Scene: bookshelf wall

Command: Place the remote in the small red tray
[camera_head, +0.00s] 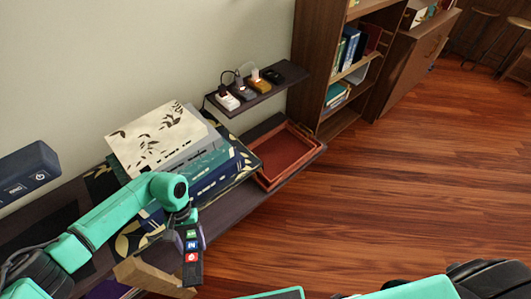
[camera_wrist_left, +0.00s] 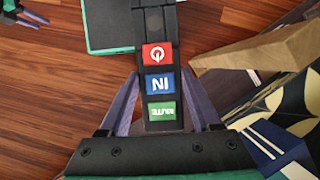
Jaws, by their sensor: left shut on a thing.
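The remote (camera_head: 192,258) is dark with red, blue and green labels, and it hangs in my left gripper (camera_head: 186,222) in front of the low dark shelf. In the left wrist view the remote (camera_wrist_left: 159,85) lies between the two purple fingers of my left gripper (camera_wrist_left: 160,88), which is shut on it. The small red tray (camera_head: 287,155) sits on the right end of the low shelf, to the right of and beyond the gripper. Its visible inside looks empty.
A small wall shelf (camera_head: 262,92) with several small devices hangs above the tray. A wooden object (camera_head: 150,277) is close below the gripper. A bookcase (camera_head: 313,70) stands beyond; open floor (camera_head: 380,190) lies right.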

